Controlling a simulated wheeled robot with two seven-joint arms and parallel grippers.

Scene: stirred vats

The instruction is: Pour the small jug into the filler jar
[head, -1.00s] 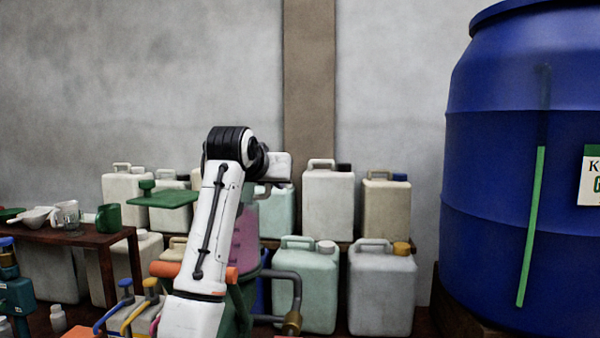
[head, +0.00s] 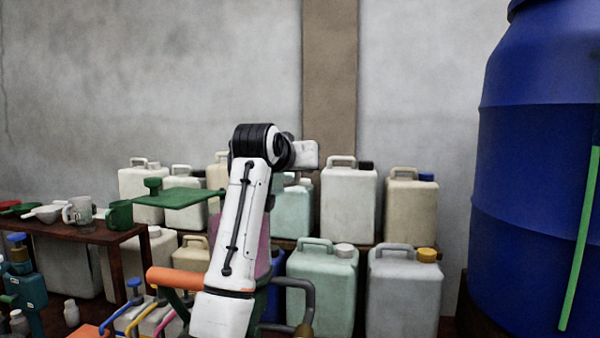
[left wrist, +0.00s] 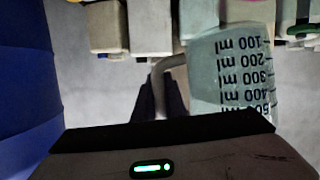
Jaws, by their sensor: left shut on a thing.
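My left gripper (left wrist: 158,92) is shut on the handle of a small translucent jug (left wrist: 230,75) with dark millilitre marks. The wrist picture is upside down; against the canisters there, the jug looks about upright. Its contents cannot be made out. In the head view my left arm hides the jug and the fingers. A pinkish translucent vessel (head: 265,245) shows just behind my arm, mostly covered; I cannot tell whether it is the filler jar. My right gripper is not in view.
A big blue vat (head: 530,180) stands at the right. Several canisters (head: 348,205) line the back wall. A brown side table (head: 100,235) at the left holds a clear measuring jug (head: 80,212) and a green mug (head: 119,214). A green plate (head: 180,199) stands left of my arm.

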